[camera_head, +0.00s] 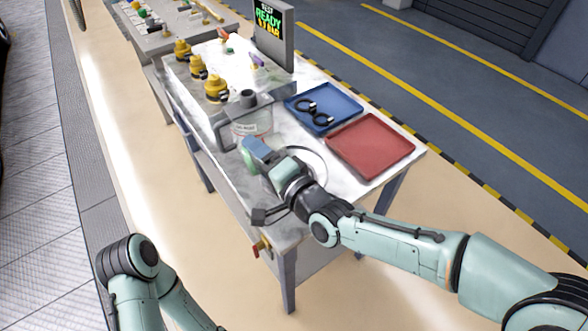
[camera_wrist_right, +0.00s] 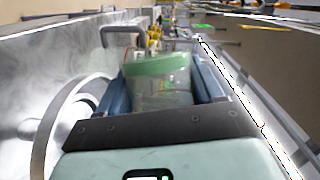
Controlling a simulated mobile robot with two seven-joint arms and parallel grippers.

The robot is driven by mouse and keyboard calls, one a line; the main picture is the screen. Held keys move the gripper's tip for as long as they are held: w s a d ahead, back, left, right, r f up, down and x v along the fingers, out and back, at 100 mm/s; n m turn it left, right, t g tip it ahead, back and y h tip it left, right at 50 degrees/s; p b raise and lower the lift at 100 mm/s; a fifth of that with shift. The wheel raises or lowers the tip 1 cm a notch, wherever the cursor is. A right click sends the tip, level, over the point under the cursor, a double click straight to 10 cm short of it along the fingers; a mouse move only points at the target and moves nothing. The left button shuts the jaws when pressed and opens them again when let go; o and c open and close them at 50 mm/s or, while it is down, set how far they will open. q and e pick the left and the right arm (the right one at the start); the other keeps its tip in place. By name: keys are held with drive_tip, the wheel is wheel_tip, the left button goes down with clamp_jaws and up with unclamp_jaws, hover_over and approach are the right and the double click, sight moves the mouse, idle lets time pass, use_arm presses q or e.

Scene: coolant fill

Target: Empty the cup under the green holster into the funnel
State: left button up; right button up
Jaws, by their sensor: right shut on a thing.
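My right gripper (camera_head: 251,153) is at the near edge of the table and is shut on a clear cup with a green rim. In the right wrist view the cup (camera_wrist_right: 160,85) sits between the two blue fingers and looks roughly upright; I cannot make out its contents. In the head view the fingers mostly hide the cup, and only a green part (camera_head: 249,163) shows. A clear labelled container (camera_head: 252,127) with a dark round top piece (camera_head: 248,98) stands just behind the gripper; this piece may be the funnel. I cannot pick out the green holster for sure. My left gripper is out of view.
A blue tray (camera_head: 345,104) with black rings (camera_head: 314,110) and an empty red tray (camera_head: 372,146) lie on the right. Several yellow fittings (camera_head: 216,89) line the left edge. A display (camera_head: 271,30) reading READY stands at the back. A grey frame (camera_head: 220,131) stands by the container.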

drive_tip(key=shift+w+d+f+m+y+b, duration=0.1)
drive_tip(key=shift+d+f+m+y+b, duration=0.25)
drive_tip(key=shift+m+b, duration=0.75)
idle(0.6)
